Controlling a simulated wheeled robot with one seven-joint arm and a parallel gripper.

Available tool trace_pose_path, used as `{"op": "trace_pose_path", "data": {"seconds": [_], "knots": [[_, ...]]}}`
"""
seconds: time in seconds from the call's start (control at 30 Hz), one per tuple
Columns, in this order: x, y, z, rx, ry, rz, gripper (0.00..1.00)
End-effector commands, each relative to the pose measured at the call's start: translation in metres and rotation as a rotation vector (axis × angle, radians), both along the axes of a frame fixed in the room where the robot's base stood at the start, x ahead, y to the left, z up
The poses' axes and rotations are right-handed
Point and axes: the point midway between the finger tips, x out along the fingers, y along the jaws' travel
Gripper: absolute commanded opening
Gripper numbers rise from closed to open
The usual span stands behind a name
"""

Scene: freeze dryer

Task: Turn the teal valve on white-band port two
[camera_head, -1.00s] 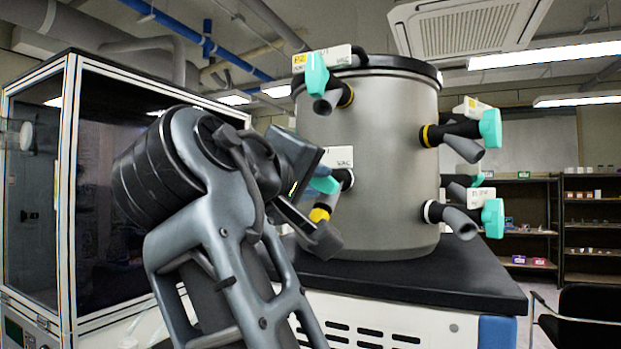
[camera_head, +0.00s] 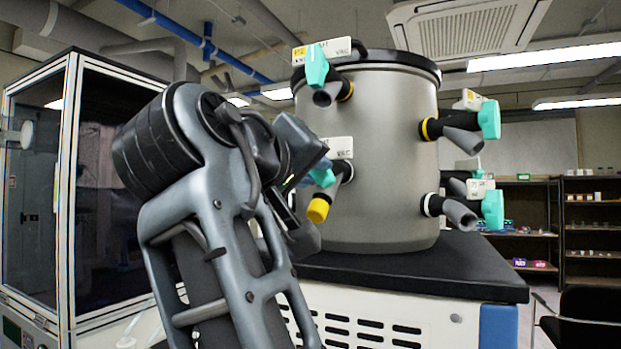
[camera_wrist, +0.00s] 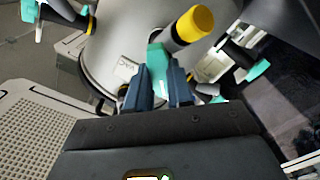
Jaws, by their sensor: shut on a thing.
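The grey steel drum (camera_head: 385,150) stands on the black top of the white machine, with ports around its side. A lower-left port with a white VENT/VAC label (camera_head: 337,148) carries a teal valve (camera_head: 322,176), partly hidden by my arm. A yellow-capped tube (camera_head: 318,210) hangs from this port. In the wrist view my gripper (camera_wrist: 160,88) is shut on the teal valve (camera_wrist: 158,62), with one blue-grey finger on each side of it. The yellow cap (camera_wrist: 194,22) lies just beyond. The port's band colour is not clear.
Other teal valves sit at the upper left (camera_head: 317,66), upper right (camera_head: 489,119) and lower right (camera_head: 493,209) of the drum. A glass-fronted cabinet (camera_head: 110,190) stands close on the left. Shelves (camera_head: 590,230) and a black chair (camera_head: 580,318) are at the right.

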Motion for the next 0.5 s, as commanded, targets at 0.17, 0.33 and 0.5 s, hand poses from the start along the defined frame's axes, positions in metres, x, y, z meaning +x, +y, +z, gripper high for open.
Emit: {"op": "trace_pose_path", "data": {"seconds": [0.17, 0.33, 0.5], "knots": [[-0.0004, 0.0021, -0.0040, 0.157, -0.057, 0.004, 0.00], [-0.0003, 0.0021, -0.0045, 0.308, -0.111, 0.003, 0.00], [-0.0001, 0.0027, -0.0040, 0.445, -0.161, 0.003, 0.00]]}}
